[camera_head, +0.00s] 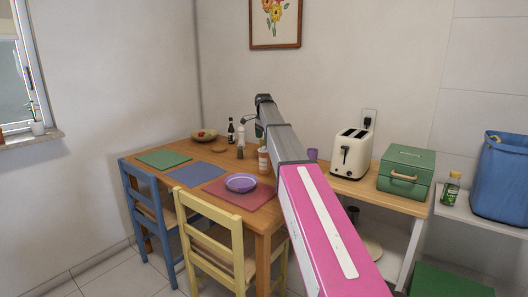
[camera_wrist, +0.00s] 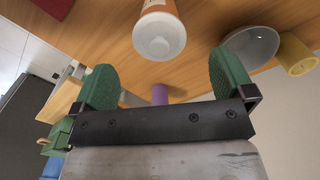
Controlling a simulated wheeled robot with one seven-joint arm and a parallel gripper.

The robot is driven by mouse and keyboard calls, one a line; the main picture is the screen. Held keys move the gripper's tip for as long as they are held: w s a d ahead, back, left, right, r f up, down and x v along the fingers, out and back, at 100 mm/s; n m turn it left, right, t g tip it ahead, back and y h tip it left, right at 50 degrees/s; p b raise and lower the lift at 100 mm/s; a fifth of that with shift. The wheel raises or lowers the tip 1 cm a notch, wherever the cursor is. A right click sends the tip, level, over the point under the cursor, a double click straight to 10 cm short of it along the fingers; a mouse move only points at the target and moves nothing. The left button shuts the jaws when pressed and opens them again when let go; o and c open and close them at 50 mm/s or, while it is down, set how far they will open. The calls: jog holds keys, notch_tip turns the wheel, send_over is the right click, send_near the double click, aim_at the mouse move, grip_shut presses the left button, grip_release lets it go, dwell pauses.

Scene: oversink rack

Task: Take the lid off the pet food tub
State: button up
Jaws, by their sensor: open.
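A white and orange cylinder (camera_head: 263,164), which looks like the pet food tub, stands upright on the wooden table, partly hidden by my arm. In the wrist view the tub (camera_wrist: 159,12) shows at the top with its round white lid (camera_wrist: 159,38) on, ahead of and between my fingers. My gripper (camera_wrist: 163,64) is open, with two green finger pads spread wide and nothing between them; it is apart from the lid. In the head view my gripper (camera_head: 247,119) is small and dark, above the table, its fingers unclear.
The table holds a purple bowl (camera_head: 241,183), placemats, a dark bottle (camera_head: 231,130) and a wooden bowl (camera_head: 204,135). A purple cup (camera_head: 312,154), toaster (camera_head: 350,154) and green box (camera_head: 406,172) stand to the right. Blue (camera_head: 147,205) and yellow (camera_head: 222,246) chairs line the front.

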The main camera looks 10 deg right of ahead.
aim_at(264, 147)
jog(key=shift+d+f, duration=0.15)
jog(key=shift+f, duration=2.6)
jog(key=c, duration=1)
